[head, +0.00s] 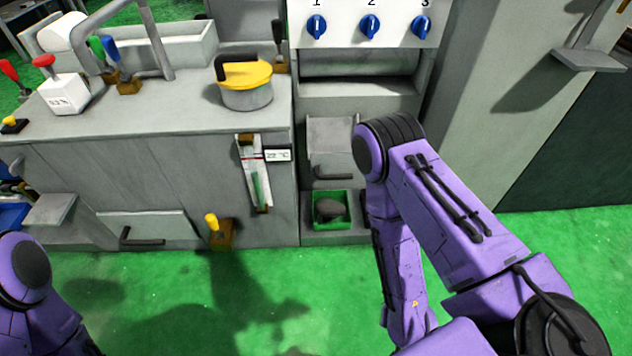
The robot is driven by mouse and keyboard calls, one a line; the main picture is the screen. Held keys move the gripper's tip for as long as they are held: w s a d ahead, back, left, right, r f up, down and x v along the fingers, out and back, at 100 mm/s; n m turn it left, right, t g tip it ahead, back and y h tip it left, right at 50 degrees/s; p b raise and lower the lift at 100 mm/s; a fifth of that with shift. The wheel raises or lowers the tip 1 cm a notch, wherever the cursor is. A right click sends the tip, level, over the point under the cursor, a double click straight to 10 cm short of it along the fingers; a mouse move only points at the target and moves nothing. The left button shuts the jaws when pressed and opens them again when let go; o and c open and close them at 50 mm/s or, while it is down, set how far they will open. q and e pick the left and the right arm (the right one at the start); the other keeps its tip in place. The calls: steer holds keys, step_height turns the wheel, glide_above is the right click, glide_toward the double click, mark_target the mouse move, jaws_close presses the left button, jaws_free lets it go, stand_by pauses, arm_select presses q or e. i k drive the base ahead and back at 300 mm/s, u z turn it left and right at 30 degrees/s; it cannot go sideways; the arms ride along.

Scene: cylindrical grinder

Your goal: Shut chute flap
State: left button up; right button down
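A grey flap (331,143) with a dark bar handle along its lower edge sits in the recess of the grey machine, below the numbered knobs. It looks tilted outward, as if open, above a small green bin (346,207) holding a dark lump. I take it to be the chute flap. My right arm's purple links stand just right of it and cover part of the machine beside it. My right gripper is not visible. Only part of my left arm shows at the lower left corner, and its gripper is out of the picture.
Another grey panel (150,226) with a dark handle is low on the cabinet at left. A yellow-lidded pot (245,83) stands on the worktop. A yellow-knobbed pedal or lever (219,232) sticks out low. The green floor (180,310) in front is clear.

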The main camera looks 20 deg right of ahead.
mark_target(320, 162)
steer(key=u, duration=1.1)
steer(key=i, duration=1.3)
steer(key=z, duration=1.95)
